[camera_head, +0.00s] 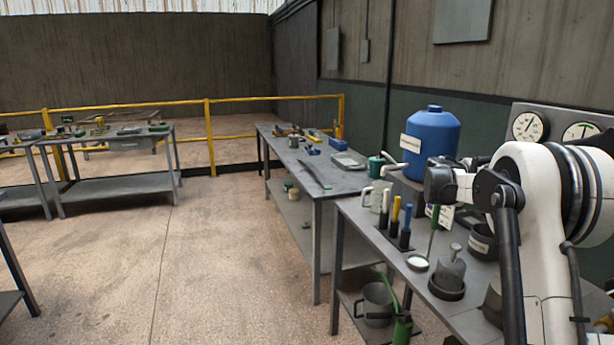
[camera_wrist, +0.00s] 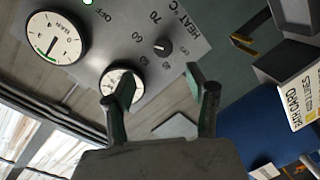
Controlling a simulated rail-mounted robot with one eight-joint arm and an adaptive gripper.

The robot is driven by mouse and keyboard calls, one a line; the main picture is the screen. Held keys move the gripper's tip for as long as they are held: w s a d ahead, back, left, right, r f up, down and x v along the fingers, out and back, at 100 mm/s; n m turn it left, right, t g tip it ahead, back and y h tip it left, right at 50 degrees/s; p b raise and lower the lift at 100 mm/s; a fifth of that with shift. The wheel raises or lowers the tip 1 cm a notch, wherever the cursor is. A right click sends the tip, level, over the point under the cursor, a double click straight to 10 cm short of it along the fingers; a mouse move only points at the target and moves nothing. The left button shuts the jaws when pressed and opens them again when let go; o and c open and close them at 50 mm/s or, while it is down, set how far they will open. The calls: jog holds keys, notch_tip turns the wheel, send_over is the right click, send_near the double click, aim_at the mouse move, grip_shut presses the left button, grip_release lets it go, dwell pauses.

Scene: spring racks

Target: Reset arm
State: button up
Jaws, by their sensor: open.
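My gripper (camera_wrist: 160,90) shows in the wrist view with its two fingers spread apart and nothing between them. The fingers point toward a grey gauge panel (camera_wrist: 150,22) with a heat dial, a knob and round gauges. In the head view my white arm fills the right foreground, over the near bench (camera_head: 345,213). I cannot make out the gripper's fingers in that view.
A blue drum (camera_head: 430,140) stands at the bench's back, left of the gauge panel (camera_head: 527,108). Handled tools (camera_head: 394,222), a white dish (camera_head: 417,262) and a dark pot (camera_head: 482,242) crowd the bench near my arm. The floor (camera_head: 200,240) at left is open.

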jog(key=s+a+r+n+t+y, duration=0.15)
jog(key=s+a+y, duration=0.65)
jog(key=s+a, duration=1.4)
jog(key=s+a+f+n+y, duration=0.1)
jog(key=s+a+f+y, duration=0.3)
jog(key=s+a, duration=0.6)
jog(key=s+a+f+n+y, duration=0.1)
jog(key=s+a+f+y, duration=0.3)
jog(key=s+a+f, duration=0.5)
jog(key=s+a, duration=0.1)
jog(key=s, duration=0.8)
jog(key=shift+a+f+t, duration=0.15)
jog(key=shift+a+t, duration=0.2)
jog(key=shift+a, duration=0.05)
